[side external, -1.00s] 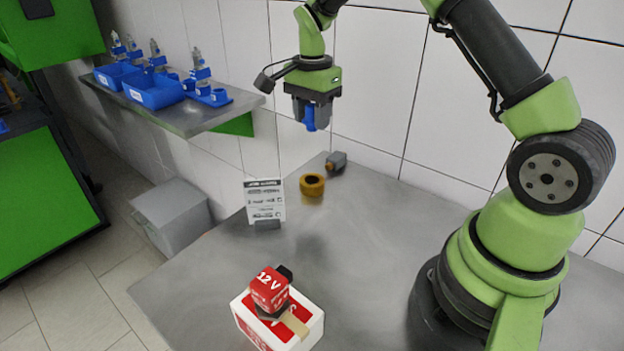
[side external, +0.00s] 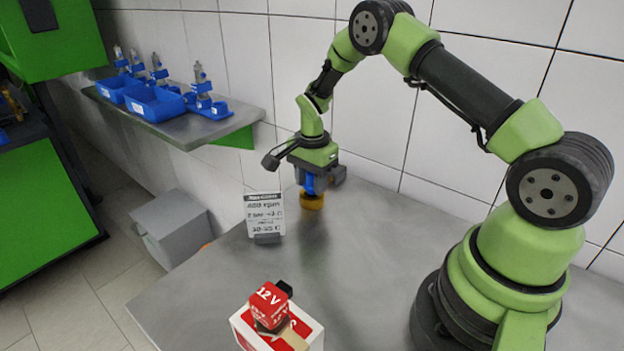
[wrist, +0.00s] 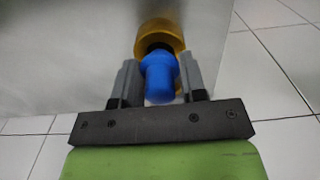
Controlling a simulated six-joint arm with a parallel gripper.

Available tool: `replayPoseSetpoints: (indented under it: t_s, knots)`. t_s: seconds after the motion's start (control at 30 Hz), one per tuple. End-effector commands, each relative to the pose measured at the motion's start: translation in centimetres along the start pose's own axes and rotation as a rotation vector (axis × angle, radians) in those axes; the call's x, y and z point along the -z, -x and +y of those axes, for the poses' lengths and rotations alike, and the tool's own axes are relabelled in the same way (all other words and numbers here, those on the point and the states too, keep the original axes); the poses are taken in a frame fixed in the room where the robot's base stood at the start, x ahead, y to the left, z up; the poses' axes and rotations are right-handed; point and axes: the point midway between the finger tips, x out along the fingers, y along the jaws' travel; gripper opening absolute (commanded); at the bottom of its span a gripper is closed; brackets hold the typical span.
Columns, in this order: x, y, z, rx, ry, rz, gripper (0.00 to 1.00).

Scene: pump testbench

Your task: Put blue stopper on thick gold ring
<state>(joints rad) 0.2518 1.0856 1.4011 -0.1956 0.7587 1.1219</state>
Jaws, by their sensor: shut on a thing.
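My gripper (side external: 312,183) is low over the far part of the grey table, shut on the blue stopper (wrist: 159,77). The stopper shows between the two grey fingers in the wrist view, and a little of its blue shows in the side view (side external: 309,183). The thick gold ring (side external: 311,201) stands on the table directly below the gripper. In the wrist view the gold ring (wrist: 158,32) lies just beyond the stopper's end, around its dark opening. Whether the stopper touches the ring or sits in it, I cannot tell.
A small sign (side external: 265,215) stands just left of the ring. A grey and orange part (side external: 339,175) is close to the gripper's right. A white and red box with a 12 V block (side external: 270,307) is near the front. A shelf (side external: 205,128) holds blue bins.

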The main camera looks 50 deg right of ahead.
Motion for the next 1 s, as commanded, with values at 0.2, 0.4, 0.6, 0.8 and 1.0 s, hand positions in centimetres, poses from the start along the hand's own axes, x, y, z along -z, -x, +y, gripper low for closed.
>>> replayPoseSetpoints:
  t_s: [0.2,0.4,0.6,0.8,1.0]
  knots:
    - [0.0,-0.3,0.0,0.000,0.000,0.000,0.41]
    - [0.0,-0.2,0.0,0.000,0.000,0.000,0.64]
    - [0.0,-0.1,0.0,0.000,0.000,0.000,0.64]
    - [0.0,2.5,-0.1,0.005,-0.001,0.001,0.64]
    - [0.0,7.0,-0.1,0.005,0.000,0.002,0.64]
